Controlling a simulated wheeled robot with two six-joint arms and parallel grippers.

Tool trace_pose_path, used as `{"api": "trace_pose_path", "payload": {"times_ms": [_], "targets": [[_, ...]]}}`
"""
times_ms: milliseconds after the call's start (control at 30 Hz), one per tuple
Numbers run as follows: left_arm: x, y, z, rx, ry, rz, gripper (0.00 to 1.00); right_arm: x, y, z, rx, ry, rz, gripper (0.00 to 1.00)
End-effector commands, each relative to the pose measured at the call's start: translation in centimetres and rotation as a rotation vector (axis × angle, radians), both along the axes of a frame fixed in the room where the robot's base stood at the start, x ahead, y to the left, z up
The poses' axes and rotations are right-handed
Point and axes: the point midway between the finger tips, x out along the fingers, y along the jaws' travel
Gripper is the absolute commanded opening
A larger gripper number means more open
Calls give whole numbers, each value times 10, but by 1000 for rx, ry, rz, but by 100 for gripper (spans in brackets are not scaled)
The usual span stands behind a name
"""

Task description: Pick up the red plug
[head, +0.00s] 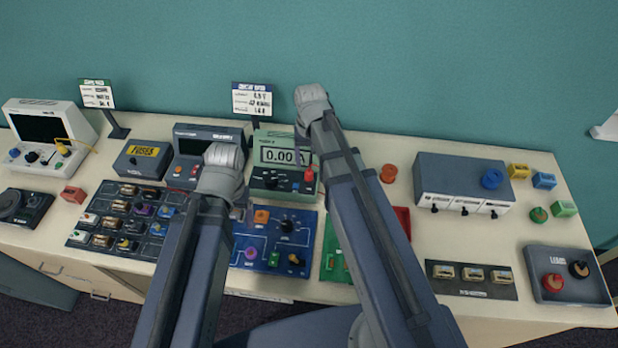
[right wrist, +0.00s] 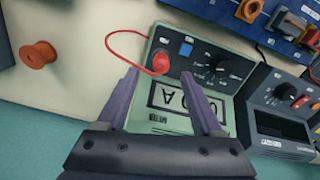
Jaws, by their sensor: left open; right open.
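The red plug (head: 309,175) stands on the front panel of the green multimeter (head: 271,157). In the right wrist view, the red plug (right wrist: 161,61) has a thin red cable looping off to the left. My right gripper (right wrist: 158,77) is open, with the plug just beyond and between its fingertips, apparently not gripped. In the head view my right gripper (head: 303,157) points down beside the plug, its fingers partly hidden by the arm. My left gripper (head: 239,210) is open and empty over the table left of the multimeter, its fingers mostly hidden.
A dark grey device (head: 193,145) stands left of the multimeter and a blue board (head: 284,222) lies in front. An orange spool (head: 388,173) and a grey box (head: 462,180) are to the right. A sign (head: 252,99) stands behind. The teal wall (head: 440,70) closes the back.

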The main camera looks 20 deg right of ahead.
Motion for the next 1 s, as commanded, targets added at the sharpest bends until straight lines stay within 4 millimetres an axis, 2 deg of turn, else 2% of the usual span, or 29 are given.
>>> {"api": "trace_pose_path", "payload": {"times_ms": [433, 767, 1000], "targets": [[0, 0, -49, 0, 0, 1, 79, 5, 1, -49, 0, 0, 0, 68], [0, 0, -51, 0, 0, 1, 79, 5, 1, -51, 0, 0, 0, 68], [0, 0, -51, 0, 0, 1, 79, 5, 1, -51, 0, 0, 0, 42]]}}
